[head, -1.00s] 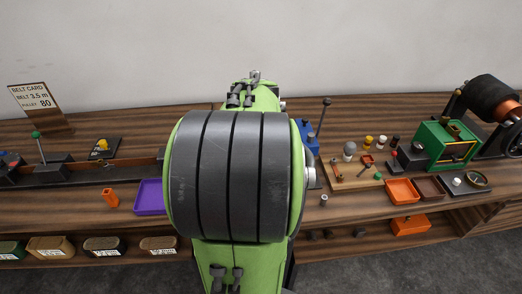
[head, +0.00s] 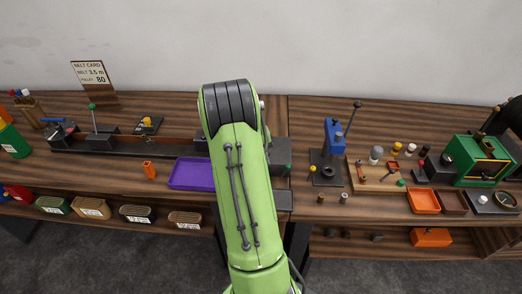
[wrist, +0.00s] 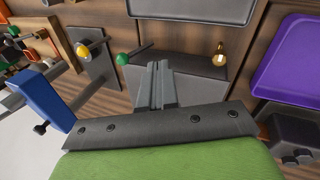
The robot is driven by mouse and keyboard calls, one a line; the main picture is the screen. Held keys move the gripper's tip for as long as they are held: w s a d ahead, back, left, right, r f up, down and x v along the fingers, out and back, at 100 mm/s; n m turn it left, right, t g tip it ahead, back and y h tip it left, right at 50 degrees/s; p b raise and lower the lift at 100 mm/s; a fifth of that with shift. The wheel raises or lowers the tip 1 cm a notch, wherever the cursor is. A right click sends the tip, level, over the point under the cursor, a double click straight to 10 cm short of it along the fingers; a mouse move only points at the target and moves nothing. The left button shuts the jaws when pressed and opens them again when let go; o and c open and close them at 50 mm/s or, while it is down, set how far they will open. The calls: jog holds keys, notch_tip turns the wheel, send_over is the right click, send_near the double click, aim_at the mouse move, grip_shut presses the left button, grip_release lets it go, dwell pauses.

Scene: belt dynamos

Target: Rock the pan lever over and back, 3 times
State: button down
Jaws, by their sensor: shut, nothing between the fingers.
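The green-knobbed lever (wrist: 122,58), which I take to be the pan lever, has a dark rod and sits by a dark block (wrist: 190,66). Its knob also shows in the head view (head: 288,167), just right of my arm. My gripper (wrist: 155,70) is shut and empty in the wrist view, with its tips beside the green knob, apart from it as far as I can tell. In the head view my arm hides the gripper. A dark shallow pan (wrist: 193,9) lies beyond the lever; its edge shows in the head view (head: 281,199).
A purple tray (head: 192,174) lies left of my arm. A blue press-like device (head: 333,138) with a tall lever and a yellow knob (head: 312,168) stand to the right. A small brass hook (wrist: 219,56) is near the block. Another green-knobbed lever (head: 92,106) stands far left.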

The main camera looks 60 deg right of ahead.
aim_at(287, 166)
jog(key=s+d+f, duration=0.1)
jog(key=s, duration=0.1)
jog(key=s+d+f, duration=0.1)
jog(key=d, duration=0.1)
jog(key=shift+s+f, duration=0.35)
jog(key=shift+s, duration=0.05)
jog(key=shift+s, duration=0.1)
jog(key=shift+s+d+f, duration=0.1)
jog(key=shift+s+d, duration=0.4)
jog(key=shift+s, duration=0.35)
